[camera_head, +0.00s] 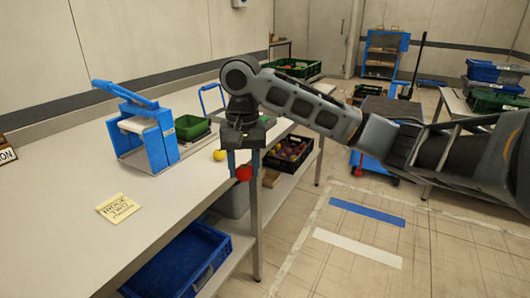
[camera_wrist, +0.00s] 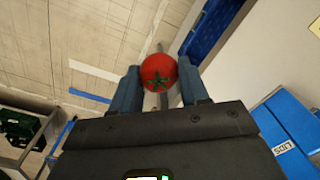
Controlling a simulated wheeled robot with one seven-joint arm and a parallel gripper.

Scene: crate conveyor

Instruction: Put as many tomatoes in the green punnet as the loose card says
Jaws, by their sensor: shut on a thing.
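My gripper (camera_head: 243,168) is shut on a red tomato (camera_head: 244,174), held at its fingertips by the bench's front edge. The wrist view shows the tomato (camera_wrist: 159,70) between both fingers, its green stalk star facing the camera, with floor behind it. The green punnet (camera_head: 191,134) stands on the bench, left of and beyond my gripper; its inside is not clearly visible. The loose yellow card (camera_head: 118,208) lies flat on the bench at the left; its handwriting is small, and the middle line seems to read "TWO".
A blue press-like device (camera_head: 155,143) stands left of the punnet. A yellow round item (camera_head: 220,155) lies on the bench near my gripper. A dark crate of produce (camera_head: 288,153) is below the bench, as is a blue crate (camera_head: 180,262). The near bench top is mostly clear.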

